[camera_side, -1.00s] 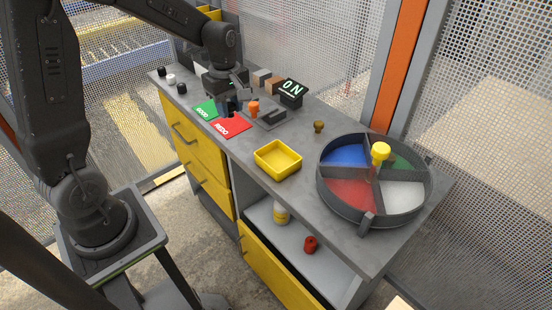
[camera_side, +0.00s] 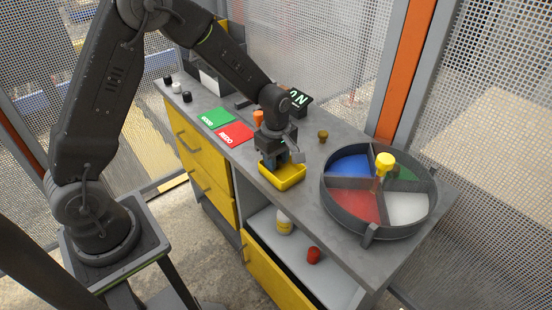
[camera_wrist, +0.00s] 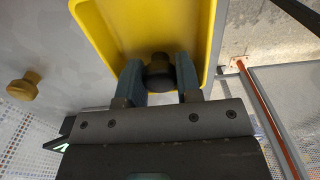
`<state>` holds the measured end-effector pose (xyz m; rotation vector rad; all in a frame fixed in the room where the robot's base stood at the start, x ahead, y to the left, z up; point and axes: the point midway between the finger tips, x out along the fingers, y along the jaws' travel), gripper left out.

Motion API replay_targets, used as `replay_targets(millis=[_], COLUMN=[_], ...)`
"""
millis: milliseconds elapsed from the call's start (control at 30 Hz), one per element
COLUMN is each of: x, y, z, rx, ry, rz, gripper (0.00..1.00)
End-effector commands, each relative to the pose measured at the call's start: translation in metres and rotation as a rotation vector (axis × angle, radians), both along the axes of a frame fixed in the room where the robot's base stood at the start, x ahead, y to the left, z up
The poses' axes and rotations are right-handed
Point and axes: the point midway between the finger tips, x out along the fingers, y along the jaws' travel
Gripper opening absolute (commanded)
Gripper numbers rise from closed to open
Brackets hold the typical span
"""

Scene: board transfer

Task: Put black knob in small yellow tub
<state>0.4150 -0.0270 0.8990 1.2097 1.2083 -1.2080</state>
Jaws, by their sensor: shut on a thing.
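The small yellow tub (camera_side: 283,179) stands on the grey bench top near its front edge. My gripper (camera_side: 284,160) is over the tub, pointing down. In the wrist view my gripper's fingers (camera_wrist: 160,82) are shut on the black knob (camera_wrist: 159,68), with the yellow tub (camera_wrist: 203,18) around and below it. In the side view the knob is hidden by the gripper. I cannot tell whether the knob touches the tub floor.
A round divided tray (camera_side: 372,233) with a yellow knob (camera_side: 385,161) at its hub stands to the right. A brown knob (camera_side: 323,136) is behind the tub. Green (camera_side: 215,118) and red (camera_side: 234,134) cards lie to the left. The ON sign (camera_side: 297,100) stands behind my gripper.

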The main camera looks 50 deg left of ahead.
Motion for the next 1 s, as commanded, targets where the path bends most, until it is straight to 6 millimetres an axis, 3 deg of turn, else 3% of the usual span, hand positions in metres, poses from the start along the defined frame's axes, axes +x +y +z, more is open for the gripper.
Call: replay_targets(millis=[367, 400, 500, 800, 1000], x=[0.0, 0.0, 0.0, 0.0, 0.001], y=[0.0, 0.0, 0.0, 0.0, 0.0], z=[-0.005, -0.005, -0.005, -0.001, 0.028], rx=[0.0, 0.0, 0.0, 0.0, 0.0], ry=[0.0, 0.0, 0.0, -0.002, -0.007], rz=[0.0, 0.0, 0.0, 0.0, 0.0], gripper=[0.06, 0.33, 0.42, 0.43, 0.43])
